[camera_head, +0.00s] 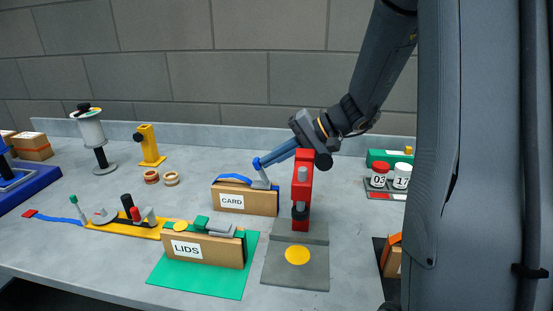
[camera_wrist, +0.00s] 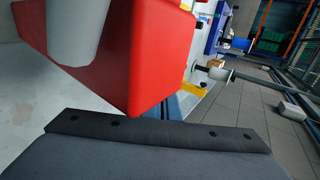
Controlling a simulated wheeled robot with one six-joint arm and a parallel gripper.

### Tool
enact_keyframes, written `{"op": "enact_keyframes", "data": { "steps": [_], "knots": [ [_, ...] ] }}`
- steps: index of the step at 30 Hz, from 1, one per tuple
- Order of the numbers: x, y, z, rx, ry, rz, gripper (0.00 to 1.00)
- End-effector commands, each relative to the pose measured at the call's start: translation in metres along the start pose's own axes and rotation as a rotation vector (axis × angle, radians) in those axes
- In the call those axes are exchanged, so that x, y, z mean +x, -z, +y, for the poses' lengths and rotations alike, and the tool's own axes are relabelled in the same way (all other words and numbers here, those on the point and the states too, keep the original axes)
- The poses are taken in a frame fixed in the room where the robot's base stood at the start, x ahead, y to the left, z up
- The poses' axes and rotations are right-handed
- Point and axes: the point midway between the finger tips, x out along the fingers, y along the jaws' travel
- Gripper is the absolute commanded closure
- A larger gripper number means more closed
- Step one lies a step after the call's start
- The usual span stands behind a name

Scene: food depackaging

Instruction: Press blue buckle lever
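The blue buckle lever (camera_head: 257,163) has a blue tip on a grey arm. It stands at the right end of the blue strap (camera_head: 234,180) on the cardboard box labelled CARD (camera_head: 229,201). My gripper (camera_head: 265,159) reaches down and left from behind the red press, with its slim blue-grey fingers close together at the lever's tip. I cannot tell whether they touch it. In the wrist view a narrow blue piece (camera_wrist: 176,106) shows past the dark plate; the lever cannot be made out there.
The red press (camera_head: 302,178) stands just in front of my gripper and fills much of the wrist view (camera_wrist: 130,70). The box labelled LIDS (camera_head: 208,262) sits on a green mat (camera_head: 170,277) in front. White jars (camera_head: 401,174) are at the right.

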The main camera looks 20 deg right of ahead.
Motion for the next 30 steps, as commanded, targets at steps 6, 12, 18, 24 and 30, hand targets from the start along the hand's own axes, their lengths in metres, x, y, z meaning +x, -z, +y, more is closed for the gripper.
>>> {"op": "enact_keyframes", "data": {
  "steps": [6, 12, 18, 24, 30],
  "knots": [
    [0.0115, 0.0006, -0.0034, 0.004, -0.078, 0.001, 1.00],
    [0.0114, 0.0011, -0.0039, 0.006, -0.076, 0.003, 1.00],
    [0.0111, 0.0012, -0.0042, 0.005, -0.075, 0.003, 1.00],
    [0.0109, 0.0013, -0.0044, 0.005, -0.074, 0.003, 1.00],
    [0.0109, 0.0012, -0.0045, 0.005, -0.074, 0.003, 1.00]
  ]
}}
